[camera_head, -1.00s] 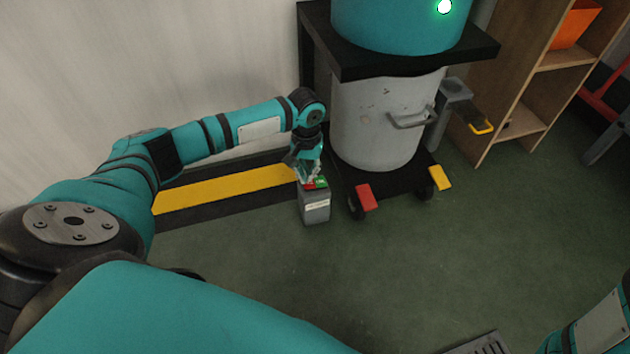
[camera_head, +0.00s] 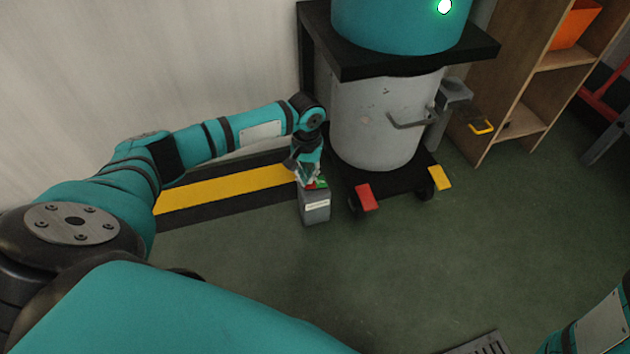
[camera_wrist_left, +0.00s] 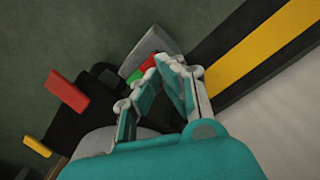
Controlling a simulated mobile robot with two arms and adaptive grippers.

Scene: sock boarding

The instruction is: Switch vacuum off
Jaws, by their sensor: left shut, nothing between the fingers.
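The vacuum has a teal top (camera_head: 395,28) with a lit green lamp (camera_head: 444,6) and a grey drum (camera_head: 372,125) on a black wheeled base. In front of its left side stands a small grey switch box (camera_head: 315,207) with a red and a green button on top. The green button (camera_head: 322,182) shows beside my fingers. My left gripper (camera_head: 308,181) points down at the box top, shut and empty. In the left wrist view its fingertips (camera_wrist_left: 146,82) are close over the box (camera_wrist_left: 152,48); I cannot tell whether they touch a button. My right gripper is not in view.
The base has a red pedal (camera_head: 366,197) and a yellow pedal (camera_head: 440,177). A wooden shelf (camera_head: 520,85) with an orange bin (camera_head: 575,24) stands at the right. A yellow-black floor stripe (camera_head: 225,190) runs along the wall.

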